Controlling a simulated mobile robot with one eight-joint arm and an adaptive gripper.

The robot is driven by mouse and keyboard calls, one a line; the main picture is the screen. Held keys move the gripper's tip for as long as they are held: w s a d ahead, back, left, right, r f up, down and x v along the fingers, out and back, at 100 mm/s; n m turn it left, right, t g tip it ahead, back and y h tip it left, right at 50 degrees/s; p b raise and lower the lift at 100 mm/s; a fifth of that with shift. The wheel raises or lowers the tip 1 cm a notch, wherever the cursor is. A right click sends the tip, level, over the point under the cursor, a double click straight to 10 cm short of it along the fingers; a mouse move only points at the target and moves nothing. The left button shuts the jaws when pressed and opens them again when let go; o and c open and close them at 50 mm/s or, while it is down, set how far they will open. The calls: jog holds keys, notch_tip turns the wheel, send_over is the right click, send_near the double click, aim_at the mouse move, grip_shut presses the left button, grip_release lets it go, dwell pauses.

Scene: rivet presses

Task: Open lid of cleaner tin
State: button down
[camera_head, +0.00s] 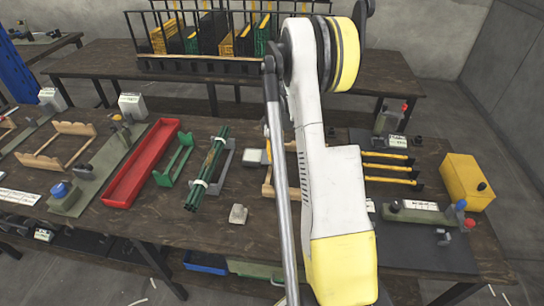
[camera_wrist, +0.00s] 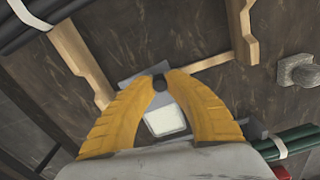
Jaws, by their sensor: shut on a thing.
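The cleaner tin appears to be the small grey piece with a pale square face (camera_wrist: 165,120) in the wrist view, between my fingers. It also shows in the head view (camera_head: 252,156), just left of my arm. My gripper (camera_wrist: 160,82) has two yellow fingers closed together at their tips on a small dark knob (camera_wrist: 160,83). The knob lies against a grey plate at the far side of the pale square. I cannot tell how far the lid is raised. In the head view my arm hides my gripper.
A wooden rack (camera_wrist: 80,62) stands close beside the fingers. Green tubes (camera_head: 206,170) lie left of the tin, with a long red tray (camera_head: 145,160) beyond. A small grey block (camera_head: 238,213) is nearer the bench front. A yellow box (camera_head: 466,180) stands at the right end.

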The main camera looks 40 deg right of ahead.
jog(key=shift+d+n, duration=0.25)
jog(key=shift+n, duration=0.15)
jog(key=c, duration=1.3)
grip_release()
jog(key=shift+r, duration=0.1)
notch_tip(320, 180, up, 12)
jog(key=shift+a, duration=0.1)
